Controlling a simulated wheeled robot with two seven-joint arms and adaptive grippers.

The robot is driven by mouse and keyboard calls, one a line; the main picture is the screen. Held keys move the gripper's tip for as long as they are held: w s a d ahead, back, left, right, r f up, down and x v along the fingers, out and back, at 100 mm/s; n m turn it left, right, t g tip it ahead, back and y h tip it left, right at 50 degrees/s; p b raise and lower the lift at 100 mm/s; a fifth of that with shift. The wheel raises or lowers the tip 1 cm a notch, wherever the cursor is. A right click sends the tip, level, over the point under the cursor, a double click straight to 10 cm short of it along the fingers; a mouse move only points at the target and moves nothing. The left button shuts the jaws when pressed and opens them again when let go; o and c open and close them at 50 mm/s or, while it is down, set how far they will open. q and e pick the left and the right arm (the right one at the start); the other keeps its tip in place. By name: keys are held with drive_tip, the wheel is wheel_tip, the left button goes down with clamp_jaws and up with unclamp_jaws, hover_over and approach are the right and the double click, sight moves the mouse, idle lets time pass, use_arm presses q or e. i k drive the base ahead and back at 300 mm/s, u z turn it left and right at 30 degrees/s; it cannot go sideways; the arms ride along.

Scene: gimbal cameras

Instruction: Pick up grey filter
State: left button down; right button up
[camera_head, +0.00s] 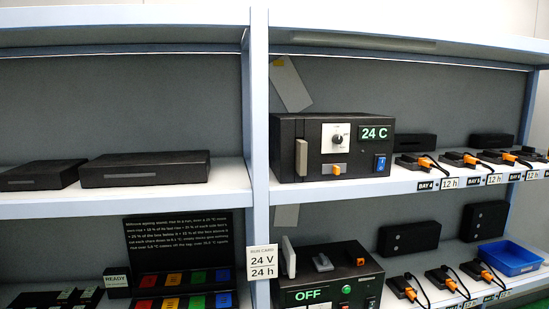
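No part is plainly labelled as a filter, so I cannot tell which one is the grey filter. On the lower right shelf, a black unit (330,280) reads "OFF". A small grey piece (322,262) lies on its top, and a pale grey upright plate (289,257) stands at its left edge. On the shelf above, a black unit (330,147) reads "24 C", with a grey-beige upright bar (301,158) on its front. Neither of my grippers is in view.
A blue tray (511,258) sits at the far right of the lower shelf. Several orange-plugged cables stand along both right shelves. Flat black boxes (145,168) lie on the upper left shelf.

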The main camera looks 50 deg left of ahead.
sight(301, 145)
drive_tip(key=u, duration=1.5)
